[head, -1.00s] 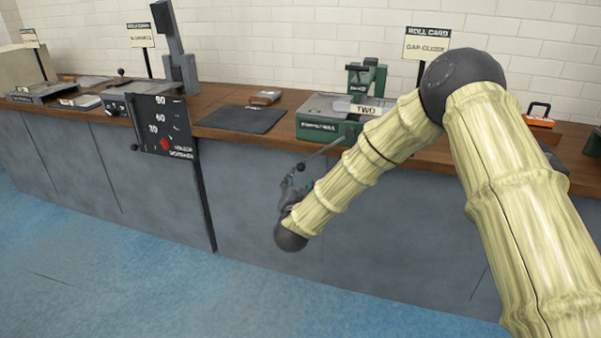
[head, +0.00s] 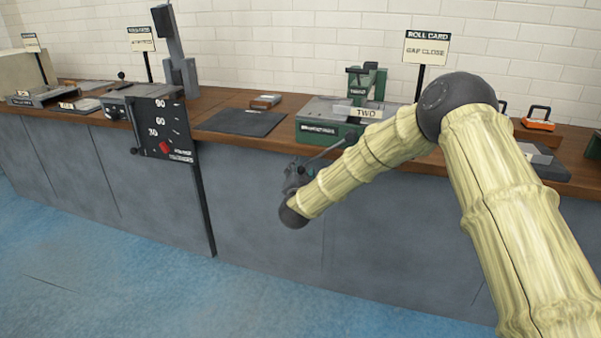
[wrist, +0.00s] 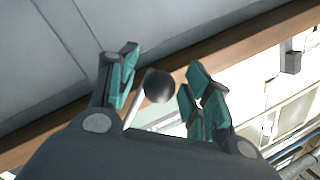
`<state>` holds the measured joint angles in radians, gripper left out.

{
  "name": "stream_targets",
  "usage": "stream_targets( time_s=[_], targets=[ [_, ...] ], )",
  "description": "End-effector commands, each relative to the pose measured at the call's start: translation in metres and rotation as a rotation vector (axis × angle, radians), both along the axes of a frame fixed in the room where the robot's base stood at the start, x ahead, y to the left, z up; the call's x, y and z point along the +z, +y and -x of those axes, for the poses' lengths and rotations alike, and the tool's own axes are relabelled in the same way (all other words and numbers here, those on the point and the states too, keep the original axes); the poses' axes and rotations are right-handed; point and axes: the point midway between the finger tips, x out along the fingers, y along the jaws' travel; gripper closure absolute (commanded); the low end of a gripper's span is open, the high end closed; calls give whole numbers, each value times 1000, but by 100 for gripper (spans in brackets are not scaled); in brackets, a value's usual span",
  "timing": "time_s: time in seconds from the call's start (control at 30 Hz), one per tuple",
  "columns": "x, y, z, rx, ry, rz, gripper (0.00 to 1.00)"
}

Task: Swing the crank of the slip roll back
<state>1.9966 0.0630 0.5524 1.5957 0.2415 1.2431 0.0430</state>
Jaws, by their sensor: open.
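The green slip roll (head: 313,130), with a plate reading TWO, stands on the bench. Its crank, a thin grey rod (head: 328,152), slants down and left from the machine, out past the bench's front edge to my gripper (head: 298,170). In the wrist view, the crank's round black knob (wrist: 159,86) shows between the two teal-padded fingers of my gripper (wrist: 158,92). The fingers are open, with a gap visible on each side of the knob. In the head view my gripper is small and the knob cannot be made out against it.
The wooden bench top (head: 225,97) runs along the white tiled wall. A black dial board (head: 163,128) with a red mark hangs at its front on the left. A dark mat (head: 240,122) lies left of the slip roll. The blue floor in front is clear.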

Motion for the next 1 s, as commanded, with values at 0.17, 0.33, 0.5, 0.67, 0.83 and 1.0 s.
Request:
stream_targets(
  time_s=[0.17,0.33,0.5,0.67,0.83,1.0],
  targets=[
    [0,0,0,0,0,0,68],
    [0,0,0,0,0,0,99],
    [0,0,0,0,0,1,100],
    [-1,-2,1,0,4,12,100],
    [-5,-6,2,1,14,46,100],
    [-13,-14,5,0,34,107,100]
  ],
)
